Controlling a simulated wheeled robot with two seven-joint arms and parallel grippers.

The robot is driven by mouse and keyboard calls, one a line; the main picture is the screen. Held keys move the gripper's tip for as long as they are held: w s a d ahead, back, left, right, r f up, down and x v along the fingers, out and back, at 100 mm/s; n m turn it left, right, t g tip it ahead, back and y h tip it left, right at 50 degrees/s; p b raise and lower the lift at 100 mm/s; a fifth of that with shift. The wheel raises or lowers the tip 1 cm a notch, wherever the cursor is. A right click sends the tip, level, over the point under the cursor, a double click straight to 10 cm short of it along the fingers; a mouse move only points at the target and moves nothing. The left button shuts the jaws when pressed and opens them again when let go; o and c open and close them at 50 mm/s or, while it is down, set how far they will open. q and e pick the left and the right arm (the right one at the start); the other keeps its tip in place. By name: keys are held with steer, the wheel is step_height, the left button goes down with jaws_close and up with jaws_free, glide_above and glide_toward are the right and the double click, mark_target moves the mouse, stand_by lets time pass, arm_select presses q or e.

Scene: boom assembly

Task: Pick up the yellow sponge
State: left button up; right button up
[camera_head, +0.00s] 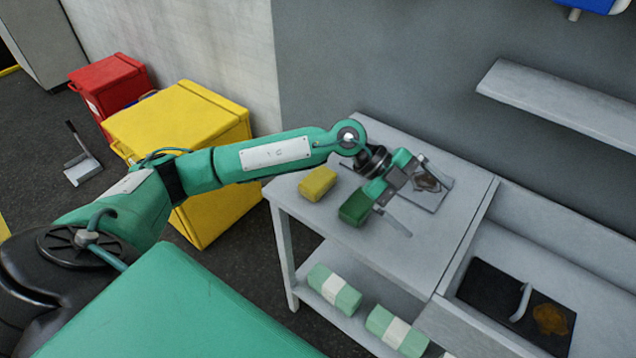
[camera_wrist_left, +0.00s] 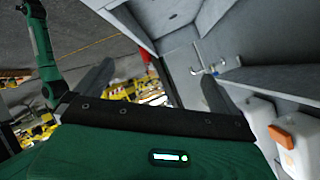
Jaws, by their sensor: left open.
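The yellow sponge (camera_head: 317,184) lies on the grey table (camera_head: 447,236) near its left edge in the head view. A green block (camera_head: 356,208) sits beside it, to the right and a little closer to me. My left gripper (camera_head: 422,206) is over the table, to the right of the yellow sponge and apart from it. Its two fingers are spread with nothing visible between them. The open fingers also show in the left wrist view (camera_wrist_left: 158,85), where I do not see the sponge. My right gripper is not in view.
A small metal tray (camera_head: 434,199) with something brown lies partly behind the gripper. Green-and-white packs (camera_head: 334,289) sit on the lower shelf. A black mat (camera_head: 489,291) lies in the right basin. A yellow bin (camera_head: 215,220) stands left; a wall shelf (camera_head: 560,100) hangs upper right.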

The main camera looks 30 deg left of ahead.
arm_select(q)
steer(key=w+a+f+n+y, duration=0.15)
steer(key=a+y, duration=0.25)
steer(key=a, duration=0.4)
steer(key=w+a+f+n+y, duration=0.1)
steer(key=w+a+y, duration=0.1)
steer(key=a+y, duration=0.35)
step_height(320, 180, up, 2)
steer(key=n+y, duration=0.3)
steer(key=n, duration=0.1)
glide_above(318, 178)
steer(key=shift+m+g, duration=0.25)
steer(key=shift+g, duration=0.05)
step_height(318, 178, down, 8)
steer(key=shift+s+a+r+p, duration=0.1)
steer(key=shift+r+p, duration=0.1)
steer(key=shift+p, duration=0.8)
steer(key=shift+f+p, duration=0.5)
steer(key=shift+f, duration=0.15)
step_height(318, 178, down, 4)
steer(key=shift+r+p, duration=0.25)
steer(key=shift+p, duration=0.45)
steer(key=shift+f, duration=0.35)
steer(key=c, duration=0.7)
